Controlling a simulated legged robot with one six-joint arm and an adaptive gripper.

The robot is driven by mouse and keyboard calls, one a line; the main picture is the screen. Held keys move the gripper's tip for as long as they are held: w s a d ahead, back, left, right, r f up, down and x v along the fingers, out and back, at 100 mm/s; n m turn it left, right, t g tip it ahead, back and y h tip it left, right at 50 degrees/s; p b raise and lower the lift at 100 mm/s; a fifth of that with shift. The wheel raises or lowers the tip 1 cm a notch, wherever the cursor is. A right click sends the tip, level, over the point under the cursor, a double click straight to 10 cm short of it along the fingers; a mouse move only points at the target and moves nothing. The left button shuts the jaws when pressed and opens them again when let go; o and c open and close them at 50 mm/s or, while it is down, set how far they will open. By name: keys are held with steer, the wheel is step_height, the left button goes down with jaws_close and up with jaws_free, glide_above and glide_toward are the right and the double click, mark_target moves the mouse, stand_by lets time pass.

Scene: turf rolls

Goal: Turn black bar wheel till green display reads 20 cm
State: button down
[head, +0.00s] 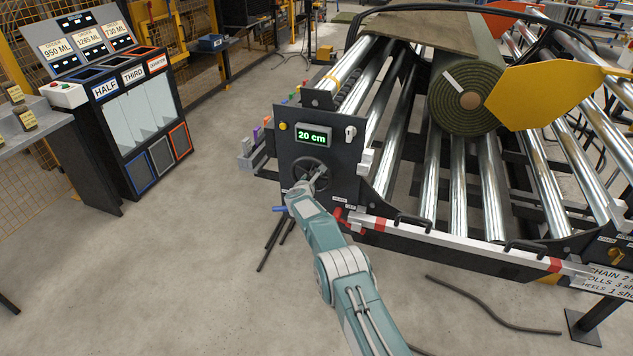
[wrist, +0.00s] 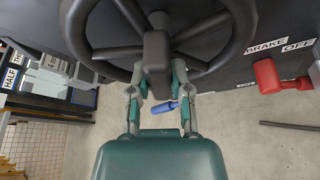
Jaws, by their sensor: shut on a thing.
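The green display (head: 313,135) on the dark panel (head: 290,120) reads 20 cm in the head view. Below it is the black bar wheel (head: 299,168), partly hidden behind my arm. In the wrist view the black wheel (wrist: 95,52) fills the top, with spokes and a dark bar (wrist: 157,60) standing out from it. My gripper (wrist: 157,82) is shut on this bar, one finger on each side. My gripper also shows at the wheel in the head view (head: 312,185).
A red brake lever (wrist: 268,76) is right of the wheel, beside BRAKE and OFF labels. A blue handle (wrist: 158,107) shows below the wheel. A green turf roll (head: 455,95) lies on shiny rollers behind the panel. A white rail (head: 450,240) extends right.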

mark_target(306, 158)
steer(key=shift+s+f, duration=0.1)
steer(key=shift+f, duration=0.3)
steer(key=c, duration=0.6)
jaws_free()
steer(key=shift+f, duration=0.1)
steer(key=shift+o, duration=0.2)
steer(key=shift+w+r, duration=0.2)
steer(key=shift+r, duration=0.6)
steer(key=r, duration=0.9)
steer(key=shift+a, duration=0.25)
steer(key=shift+f, duration=0.1)
